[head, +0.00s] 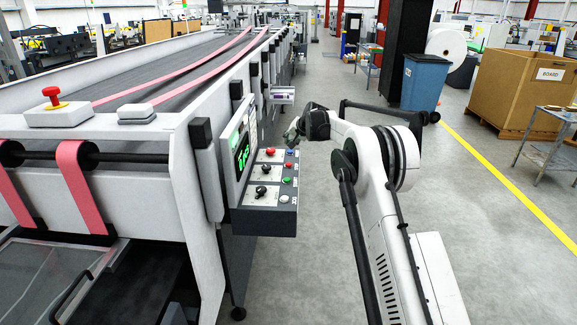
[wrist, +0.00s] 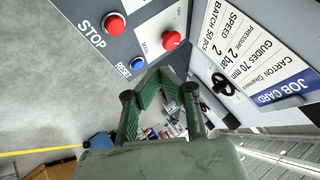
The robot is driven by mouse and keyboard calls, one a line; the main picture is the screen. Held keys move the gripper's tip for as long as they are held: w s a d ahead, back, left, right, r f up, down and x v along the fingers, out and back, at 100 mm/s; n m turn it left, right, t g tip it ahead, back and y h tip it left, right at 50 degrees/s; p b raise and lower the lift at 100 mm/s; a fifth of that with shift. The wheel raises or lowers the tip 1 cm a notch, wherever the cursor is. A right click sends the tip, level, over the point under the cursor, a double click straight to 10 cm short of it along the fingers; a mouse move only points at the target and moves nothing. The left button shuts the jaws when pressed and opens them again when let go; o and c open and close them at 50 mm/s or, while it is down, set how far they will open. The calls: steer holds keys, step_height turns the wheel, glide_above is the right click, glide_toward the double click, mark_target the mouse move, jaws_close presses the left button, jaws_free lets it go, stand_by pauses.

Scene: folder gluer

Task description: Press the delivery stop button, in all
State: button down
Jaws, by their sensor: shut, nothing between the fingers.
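A grey control panel (head: 268,222) juts from the machine's side. In the wrist view a red button (wrist: 114,24) sits beside the word STOP, with a blue RESET button (wrist: 138,63) nearby. A red knob (wrist: 171,40) on a white plate is to their right. In the head view the red button (head: 288,165) lies between the blue one and a green one. I see no label reading "delivery". My gripper (wrist: 155,80) is shut and empty, apart from the buttons. In the head view my gripper (head: 293,133) is at the panel's far end; its fingertips are small there.
A screen (head: 242,150) and job card (wrist: 262,50) stand beside the panel. Black knobs (head: 261,190) and a white button (head: 284,198) share the panel. A red mushroom button (head: 52,95) tops the machine. A blue bin (head: 424,82) and board crate (head: 525,95) stand right; floor between is clear.

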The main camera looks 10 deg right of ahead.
mark_target(289, 164)
step_height(289, 164, down, 6)
steer(key=shift+f+b, duration=0.25)
steer(key=shift+b, duration=0.95)
steer(key=shift+f+b, duration=0.3)
steer(key=shift+f, duration=0.25)
steer(key=shift+f+b, duration=0.35)
steer(key=shift+b, duration=0.15)
steer(key=shift+f+b, duration=0.45)
steer(key=shift+f, duration=0.05)
stand_by(0.8)
steer(key=shift+r, duration=0.1)
stand_by(0.3)
steer(key=shift+r, duration=0.85)
steer(key=shift+r+p, duration=0.85)
steer(key=shift+r, duration=1.65)
